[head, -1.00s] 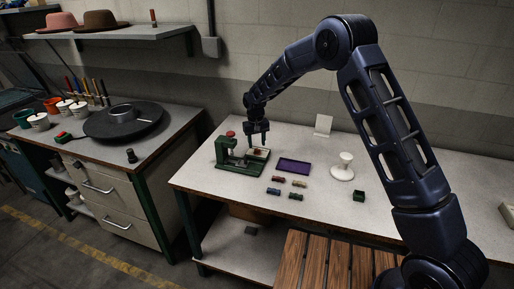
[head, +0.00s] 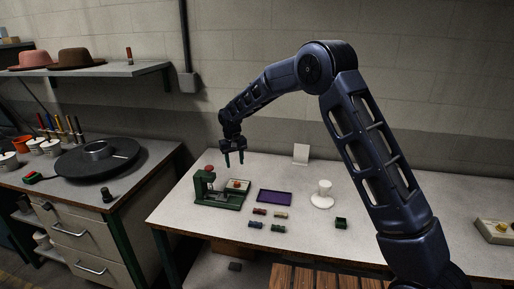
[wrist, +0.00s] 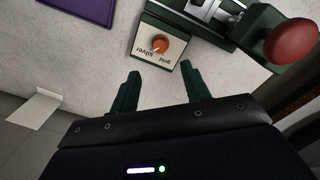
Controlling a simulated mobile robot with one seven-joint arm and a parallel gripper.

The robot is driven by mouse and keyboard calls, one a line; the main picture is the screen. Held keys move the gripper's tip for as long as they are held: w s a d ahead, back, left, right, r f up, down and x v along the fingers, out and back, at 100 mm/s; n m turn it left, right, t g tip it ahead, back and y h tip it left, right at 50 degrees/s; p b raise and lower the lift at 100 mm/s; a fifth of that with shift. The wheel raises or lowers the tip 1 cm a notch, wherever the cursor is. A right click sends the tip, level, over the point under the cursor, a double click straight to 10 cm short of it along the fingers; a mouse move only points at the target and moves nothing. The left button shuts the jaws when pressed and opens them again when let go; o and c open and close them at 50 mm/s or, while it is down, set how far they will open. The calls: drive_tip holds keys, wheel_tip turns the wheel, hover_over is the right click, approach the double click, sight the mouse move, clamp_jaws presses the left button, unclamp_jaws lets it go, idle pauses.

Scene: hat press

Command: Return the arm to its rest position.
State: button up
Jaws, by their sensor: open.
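My gripper (head: 234,158) is open and empty, raised above the back of the table behind the green press. Its two green fingers also show in the wrist view (wrist: 159,82), apart from each other with only the tabletop beyond them. My arm reaches from the lower right over the table. The green hand press (head: 208,188) with a red knob stands at the table's left. Joined to its right is a box with an orange dial (wrist: 160,45) and a label that reads "gold" and "silver". Nothing touches the fingers.
A purple tray (head: 274,196), several small coloured blocks (head: 259,212), a white stand (head: 322,194) and a dark green box (head: 341,222) sit on the table. A white card (head: 301,153) stands at the back. A yellow-topped box (head: 494,230) is at the right. A shelf with hats (head: 80,60) hangs at the left.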

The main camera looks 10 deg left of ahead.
drive_tip(key=w+d+r+m+t, duration=0.1)
drive_tip(key=d+r, duration=0.6)
drive_tip(key=d, duration=0.2)
drive_tip(key=w+d+r+m, duration=0.1)
drive_tip(key=d+r, duration=0.6)
drive_tip(key=d, duration=0.3)
drive_tip(key=s+d+r+m+y, duration=0.15)
drive_tip(key=d+r, duration=0.25)
drive_tip(key=d, duration=0.4)
drive_tip(key=s+d+r, duration=0.3)
drive_tip(key=d+r, duration=0.1)
drive_tip(key=d, duration=0.5)
drive_tip(key=s+d+r+m+t, duration=0.2)
drive_tip(key=s+d+r, duration=0.1)
drive_tip(key=s+d, duration=1.05)
drive_tip(key=s+d+f+m+t+h, duration=0.1)
drive_tip(key=s+d+f, duration=0.2)
drive_tip(key=s+d, duration=0.7)
drive_tip(key=shift+s+m, duration=0.35)
drive_tip(key=shift+s, duration=0.6)
drive_tip(key=shift+w+d, duration=0.1)
